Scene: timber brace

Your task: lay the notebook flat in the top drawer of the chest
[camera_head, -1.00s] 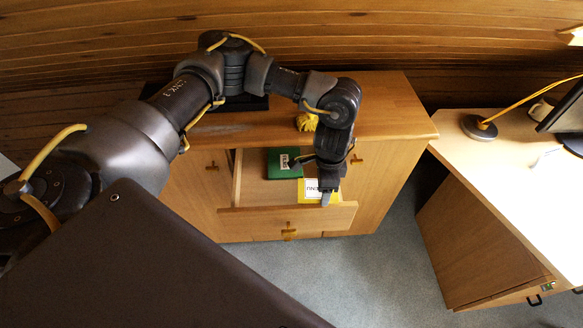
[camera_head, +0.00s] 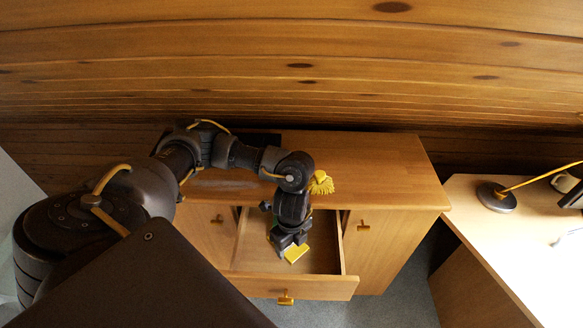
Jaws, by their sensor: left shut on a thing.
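The chest (camera_head: 395,190) stands below the wood wall, and its top drawer (camera_head: 315,285) is pulled open. My left gripper (camera_head: 288,246) points down inside the drawer opening. It is shut on a yellow flat thing, the notebook (camera_head: 297,254) as far as I can tell, of which only a small part shows below the fingers. A sliver of green shows beside the gripper; most of that green thing is hidden behind the gripper. I cannot tell whether the yellow thing touches the drawer floor. My right gripper is not in view.
A yellow tasselled thing (camera_head: 321,183) sits on the chest top close to my left wrist. A desk (camera_head: 480,230) with a lamp (camera_head: 497,197) stands at the right. The right part of the drawer is bare. Gold handles stick out from the chest front.

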